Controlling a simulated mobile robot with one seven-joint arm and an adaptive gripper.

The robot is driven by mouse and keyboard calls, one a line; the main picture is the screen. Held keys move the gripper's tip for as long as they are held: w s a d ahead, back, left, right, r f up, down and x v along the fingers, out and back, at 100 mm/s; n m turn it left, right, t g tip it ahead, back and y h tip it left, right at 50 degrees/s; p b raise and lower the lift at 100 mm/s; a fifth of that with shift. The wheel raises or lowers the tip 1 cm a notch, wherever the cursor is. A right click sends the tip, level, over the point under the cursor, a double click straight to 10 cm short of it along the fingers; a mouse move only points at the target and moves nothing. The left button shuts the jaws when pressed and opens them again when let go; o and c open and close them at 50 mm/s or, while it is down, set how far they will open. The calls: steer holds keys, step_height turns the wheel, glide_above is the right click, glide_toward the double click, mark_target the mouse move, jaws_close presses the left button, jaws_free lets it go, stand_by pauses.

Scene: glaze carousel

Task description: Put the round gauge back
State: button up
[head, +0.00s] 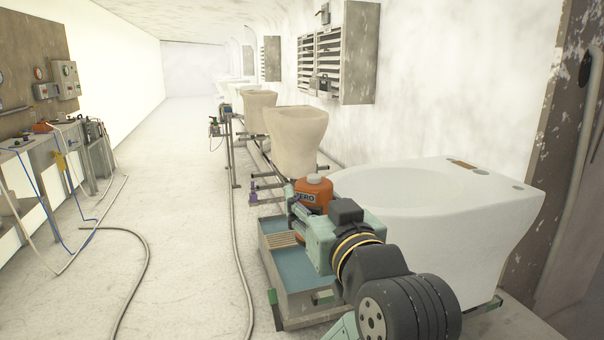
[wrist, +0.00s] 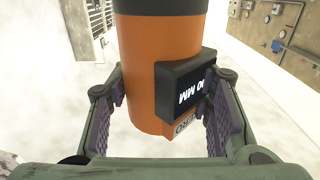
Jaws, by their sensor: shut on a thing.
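In the head view my gripper (head: 303,215) holds the gauge upright beside the white glazed toilet bowl (head: 480,215), over or near a tray (head: 300,298) with blue-green compartments. My arm hides part of the tray and the gauge's underside.
More unglazed bowls (head: 297,140) stand in a row behind. Wall louvres (head: 320,60) are at the upper right. A workbench (head: 45,165) with blue cables is on the left. Hoses (head: 240,250) lie across the otherwise clear floor.

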steer(key=shift+s+a, duration=0.2)
steer(key=shift+s, duration=0.25)
steer(key=shift+w+a+f, duration=0.15)
steer(key=shift+w, duration=0.05)
steer(key=w+f+m+h, duration=0.1)
steer(key=w+f, duration=0.5)
steer(key=w, duration=0.2)
steer(key=w+f+h, duration=0.1)
steer(key=w+f, duration=0.4)
steer(key=w, duration=0.3)
steer(key=w+f+m+h, duration=0.1)
steer(key=w+f, duration=0.2)
steer(key=f, duration=0.6)
steer(key=w+f+h, duration=0.1)
steer(key=w+f, duration=0.2)
steer(key=f, duration=0.7)
steer(key=s+f+m+h, duration=0.1)
steer(key=s+f, duration=0.2)
steer(key=f, duration=1.5)
steer(key=s+a+f, duration=0.1)
steer(key=s+f, duration=1)
steer(key=f, duration=0.5)
steer(key=shift+s+a+m+t+h, duration=0.3)
steer(key=shift+a+t, duration=0.05)
steer(key=shift+t, duration=0.05)
steer(key=shift+f, duration=0.1)
